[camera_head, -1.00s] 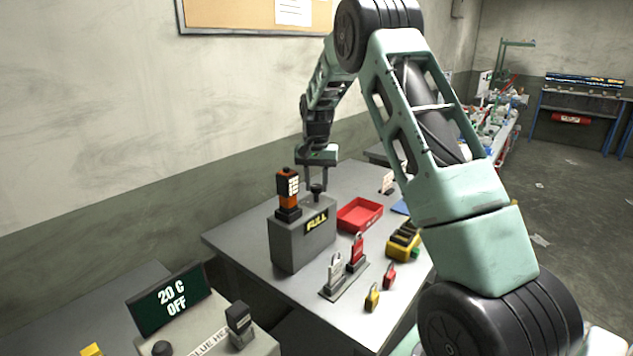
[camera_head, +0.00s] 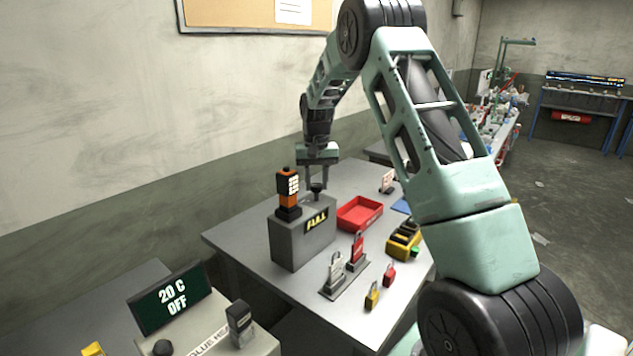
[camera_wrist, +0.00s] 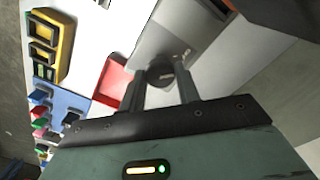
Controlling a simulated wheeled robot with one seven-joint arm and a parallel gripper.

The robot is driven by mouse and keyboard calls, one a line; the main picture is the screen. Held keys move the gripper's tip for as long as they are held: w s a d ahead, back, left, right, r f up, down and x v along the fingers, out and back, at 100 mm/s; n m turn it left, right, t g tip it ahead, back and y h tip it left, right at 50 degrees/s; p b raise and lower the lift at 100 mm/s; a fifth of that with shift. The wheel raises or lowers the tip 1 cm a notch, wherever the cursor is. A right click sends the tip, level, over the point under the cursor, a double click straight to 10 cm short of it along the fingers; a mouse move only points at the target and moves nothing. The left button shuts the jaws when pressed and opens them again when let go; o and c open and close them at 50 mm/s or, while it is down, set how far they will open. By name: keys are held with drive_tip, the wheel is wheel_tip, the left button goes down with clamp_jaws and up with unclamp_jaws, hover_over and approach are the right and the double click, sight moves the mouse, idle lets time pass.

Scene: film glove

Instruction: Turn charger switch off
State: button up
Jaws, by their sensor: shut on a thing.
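The charger (camera_head: 287,247) is a grey box on the table, with a display reading "FULL" in yellow and an orange and black handheld device (camera_head: 288,190) standing upright in its top. A dark round switch knob (camera_head: 316,188) sits on the charger's top at the right. My gripper (camera_head: 317,186) points down over the knob, with its two fingers around it. In the wrist view the fingers (camera_wrist: 160,92) are on either side of the dark knob (camera_wrist: 166,72), and the jaws are shut on it. The knob's off mark cannot be read.
A red tray (camera_head: 346,225) lies right of the charger. A stand with grey and red padlocks (camera_head: 336,272), loose padlocks (camera_head: 372,295) and a yellow-black holder (camera_head: 404,240) are nearer the front. A sign reads "20 C OFF" (camera_head: 172,299) at lower left.

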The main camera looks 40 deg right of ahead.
sight(316, 185)
drive_tip(key=o, duration=1)
drive_tip(key=shift+r, duration=0.1)
wheel_tip(316, 185, up, 17)
drive_tip(key=shift+r+b, duration=0.15)
drive_tip(key=shift+b, duration=1.1)
